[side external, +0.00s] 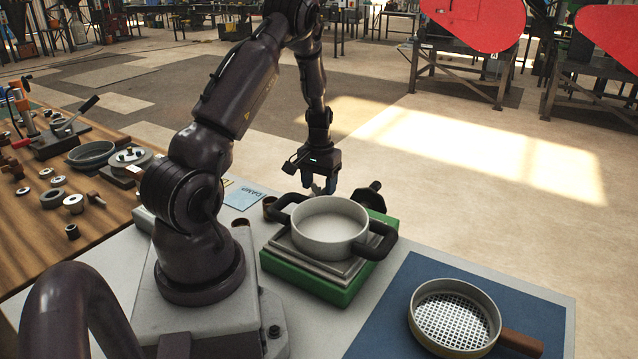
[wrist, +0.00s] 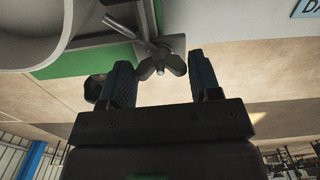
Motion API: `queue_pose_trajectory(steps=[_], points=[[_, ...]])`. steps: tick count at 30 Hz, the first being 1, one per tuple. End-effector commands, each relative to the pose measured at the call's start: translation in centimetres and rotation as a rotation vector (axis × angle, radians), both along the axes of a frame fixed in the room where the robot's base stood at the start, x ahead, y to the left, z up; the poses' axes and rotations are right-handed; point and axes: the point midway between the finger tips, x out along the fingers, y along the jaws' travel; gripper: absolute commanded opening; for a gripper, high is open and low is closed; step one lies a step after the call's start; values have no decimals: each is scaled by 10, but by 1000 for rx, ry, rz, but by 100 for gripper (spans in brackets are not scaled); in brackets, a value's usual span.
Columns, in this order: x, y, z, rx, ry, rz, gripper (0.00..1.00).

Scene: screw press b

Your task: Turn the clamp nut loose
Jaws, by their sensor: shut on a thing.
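The clamp nut (wrist: 160,67) is a dark grey wing nut on the end of a thin rod, beside the green press base (side external: 316,285). In the wrist view its wings lie between the fingertips of my gripper (wrist: 160,62). My gripper is shut on the nut, one finger at each wing. In the side view, my gripper (side external: 321,186) points down behind the white round pot (side external: 327,236), and the pot hides the nut. The pot has two dark handles and sits on a grey plate on the green base.
A black knob (side external: 376,186) stands just right of my gripper, behind the pot. A sieve (side external: 452,318) with a wooden handle lies on a blue mat (side external: 390,318) at front right. A light blue card (side external: 244,197) lies left. Several metal parts cover the wooden table (side external: 100,235).

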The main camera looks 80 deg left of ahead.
Motion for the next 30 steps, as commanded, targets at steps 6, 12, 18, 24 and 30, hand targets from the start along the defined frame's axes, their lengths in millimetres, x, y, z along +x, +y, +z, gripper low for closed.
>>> queue_pose_trajectory(steps=[6, 12, 18, 24, 30], points=[[1, 0, 1, 2, -1, 205, 34], [2, 0, 2, 2, -1, 392, 34], [2, 0, 1, 1, -2, 564, 34], [2, 0, 1, 2, -3, 697, 34], [3, 0, 1, 1, -2, 783, 34]])
